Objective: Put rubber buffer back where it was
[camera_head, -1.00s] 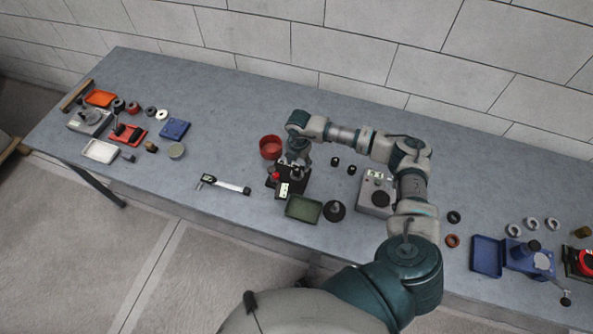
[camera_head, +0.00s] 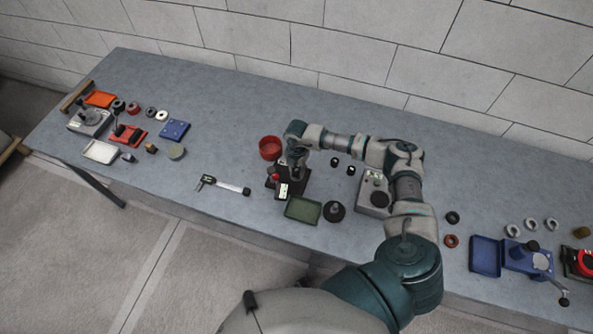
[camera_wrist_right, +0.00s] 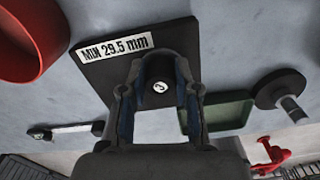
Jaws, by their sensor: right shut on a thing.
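The rubber buffer (camera_wrist_right: 160,88) is a short black cylinder with a white round "3" mark on its end. My right gripper (camera_wrist_right: 157,72) is shut on it, one finger on each side. The buffer is over a dark gauge plate (camera_wrist_right: 100,75) labelled "MIN 29.5 mm"; I cannot tell whether it touches the plate. In the head view my right gripper (camera_head: 297,168) is over the dark gauge stand (camera_head: 291,190) and hides the buffer. Two small black cylinders (camera_head: 335,162) (camera_head: 351,170) stand right of it. My left gripper is not in view.
A red bowl (camera_head: 270,148) stands left of the gripper. A green tray (camera_head: 303,208) and a black knobbed part (camera_head: 335,210) lie in front. A grey box (camera_head: 373,196) is under my forearm. A caliper (camera_head: 225,185) lies left.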

